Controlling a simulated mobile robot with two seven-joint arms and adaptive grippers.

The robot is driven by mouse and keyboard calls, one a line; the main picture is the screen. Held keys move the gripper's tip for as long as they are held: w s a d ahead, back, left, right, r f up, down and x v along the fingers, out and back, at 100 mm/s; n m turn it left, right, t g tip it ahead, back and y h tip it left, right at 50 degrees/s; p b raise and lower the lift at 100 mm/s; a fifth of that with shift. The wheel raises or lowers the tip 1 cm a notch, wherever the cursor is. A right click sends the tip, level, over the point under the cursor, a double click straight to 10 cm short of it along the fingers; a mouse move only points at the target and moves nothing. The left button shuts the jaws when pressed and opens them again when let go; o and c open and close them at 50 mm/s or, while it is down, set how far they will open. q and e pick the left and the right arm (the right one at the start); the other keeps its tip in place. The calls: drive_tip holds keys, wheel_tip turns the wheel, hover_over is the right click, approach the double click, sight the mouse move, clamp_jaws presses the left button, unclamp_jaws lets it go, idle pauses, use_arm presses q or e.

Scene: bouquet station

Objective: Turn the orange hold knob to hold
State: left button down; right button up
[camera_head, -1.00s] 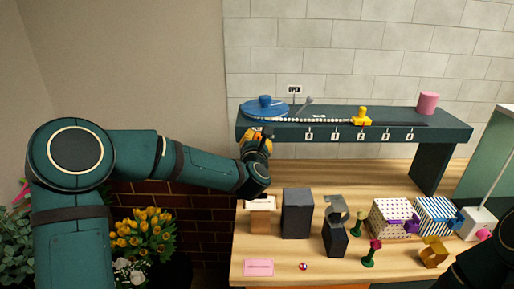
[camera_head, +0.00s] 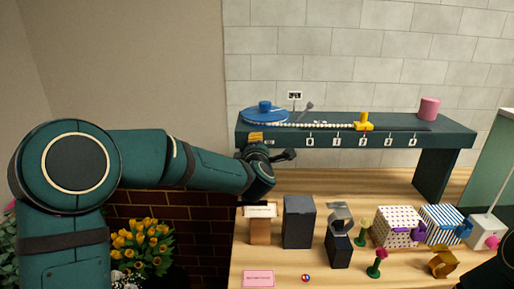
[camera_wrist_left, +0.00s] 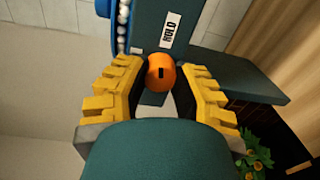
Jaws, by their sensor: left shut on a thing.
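The orange hold knob (camera_wrist_left: 161,73) is round with a dark mark on its face. It sits on the dark panel beside a white HOLD label (camera_wrist_left: 169,34). My left gripper (camera_wrist_left: 164,74) has its yellow fingers on either side of the knob and is shut on it. In the head view my left gripper (camera_head: 257,140) is at the left front edge of the dark raised shelf (camera_head: 345,135), and the knob is hard to make out there behind the fingers. Only a dark part of my right arm (camera_head: 495,272) shows at the lower right; its fingers are out of view.
The shelf carries a blue disc (camera_head: 262,116), a white bead line, a yellow piece (camera_head: 363,124) and a pink cylinder (camera_head: 429,107). Dark and wooden blocks (camera_head: 298,222), patterned boxes (camera_head: 395,222) and small flowers stand on the wooden table below my left gripper.

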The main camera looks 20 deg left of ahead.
use_arm(q)
drive_tip(key=shift+r+m, duration=0.15)
drive_tip(key=shift+m, duration=1.35)
drive_tip(key=c, duration=0.7)
unclamp_jaws()
drive_tip(key=shift+o, duration=0.2)
drive_tip(key=f+v, duration=0.1)
drive_tip(key=v, duration=1)
drive_tip(key=shift+s+d+r, duration=0.2)
drive_tip(key=shift+s+r, duration=0.2)
